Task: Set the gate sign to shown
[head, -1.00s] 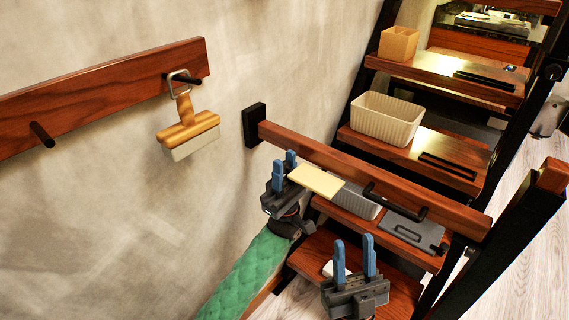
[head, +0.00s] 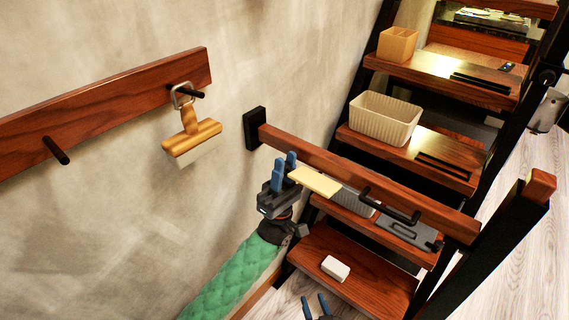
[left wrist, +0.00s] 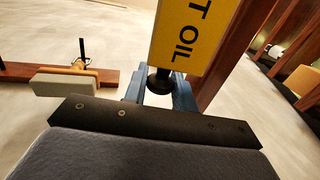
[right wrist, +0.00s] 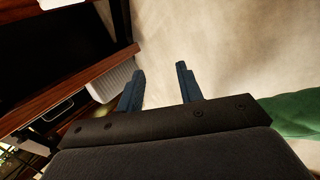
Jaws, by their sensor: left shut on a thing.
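The gate sign is a yellow plate (head: 315,181) at the wooden gate bar (head: 430,211). In the left wrist view the sign (left wrist: 187,38) shows black letters reading "T OIL"; the rest of the wording is cut off. A black knob (left wrist: 158,82) sits at the sign's lower end. My left gripper (head: 285,163) is at the left end of the sign, shut on the knob, with its blue fingers (left wrist: 157,90) on either side of it. My right gripper (head: 316,303) is low at the picture's bottom edge. In the right wrist view its fingers (right wrist: 160,72) are apart and empty.
A wooden rail (head: 110,95) on the left wall carries a hanging brush (head: 192,140). Stair treads behind the gate hold a cream basket (head: 385,120), a tan box (head: 397,45) and a white block (head: 335,268). A black handle (head: 388,204) stands on the gate bar.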

